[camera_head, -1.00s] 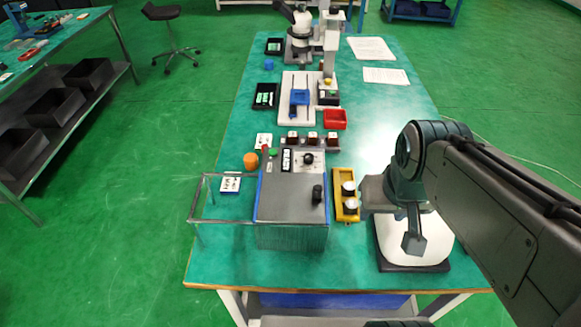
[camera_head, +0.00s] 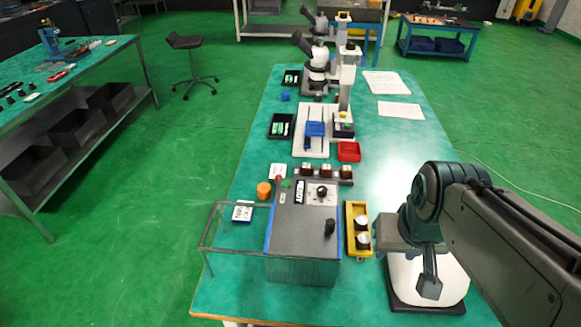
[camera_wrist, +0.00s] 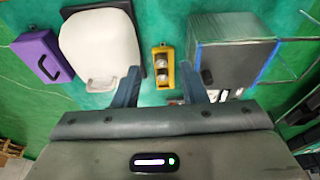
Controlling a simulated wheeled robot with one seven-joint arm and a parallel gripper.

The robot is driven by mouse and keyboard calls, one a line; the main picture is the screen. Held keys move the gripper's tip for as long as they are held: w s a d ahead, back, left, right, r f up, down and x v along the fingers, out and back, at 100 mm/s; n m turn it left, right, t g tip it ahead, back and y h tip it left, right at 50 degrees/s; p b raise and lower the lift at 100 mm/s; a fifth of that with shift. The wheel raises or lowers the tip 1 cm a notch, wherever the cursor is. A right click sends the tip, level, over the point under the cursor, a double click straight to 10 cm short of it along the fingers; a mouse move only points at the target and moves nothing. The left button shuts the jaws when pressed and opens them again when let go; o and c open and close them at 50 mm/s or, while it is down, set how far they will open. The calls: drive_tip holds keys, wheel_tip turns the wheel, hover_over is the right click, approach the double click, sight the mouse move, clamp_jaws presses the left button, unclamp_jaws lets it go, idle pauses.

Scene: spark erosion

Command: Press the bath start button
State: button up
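The grey machine box (camera_head: 301,232) stands near the front of the green table, with a control panel on its far part. A small green button (camera_head: 286,183) sits at the panel's left, beside a red knob-like piece (camera_head: 278,178). I cannot read any label, so I cannot tell which control is the bath start button. In the wrist view the machine (camera_wrist: 232,62) is at the upper right, with the panel mostly out of sight. My gripper (camera_wrist: 159,68) is open and empty, its two fingers spread. It is to the right of the machine, apart from the button.
A yellow tray (camera_head: 349,213) with two round-topped items stands just right of the machine. A clear-walled frame (camera_head: 226,248) adjoins its left side. A purple case (camera_wrist: 40,55) shows in the wrist view.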

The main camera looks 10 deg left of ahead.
clamp_jaws()
idle(1.5)
